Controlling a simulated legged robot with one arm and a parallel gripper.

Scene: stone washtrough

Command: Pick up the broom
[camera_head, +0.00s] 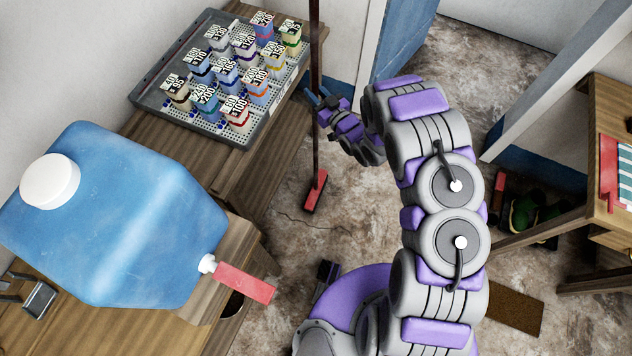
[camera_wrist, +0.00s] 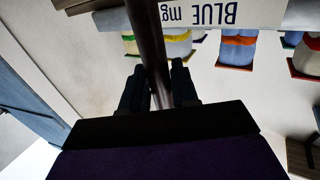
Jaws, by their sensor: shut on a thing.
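The broom has a long thin dark brown handle (camera_head: 316,60) and a red head (camera_head: 315,191) that appears to be at the stone floor. It stands nearly upright beside the end of a wooden bench. My gripper (camera_head: 318,99) reaches it from the right, partway up the handle. In the wrist view the handle (camera_wrist: 150,50) runs between the two dark fingers of my gripper (camera_wrist: 160,88), which are shut on it. The handle's top end is outside the head view.
A grey tray (camera_head: 150,104) of several small labelled boxes sits on the bench, close left of the handle. A large blue jug (camera_head: 110,215) with a red tap stands nearer on the left. A blue-white door post (camera_head: 365,45) is close behind.

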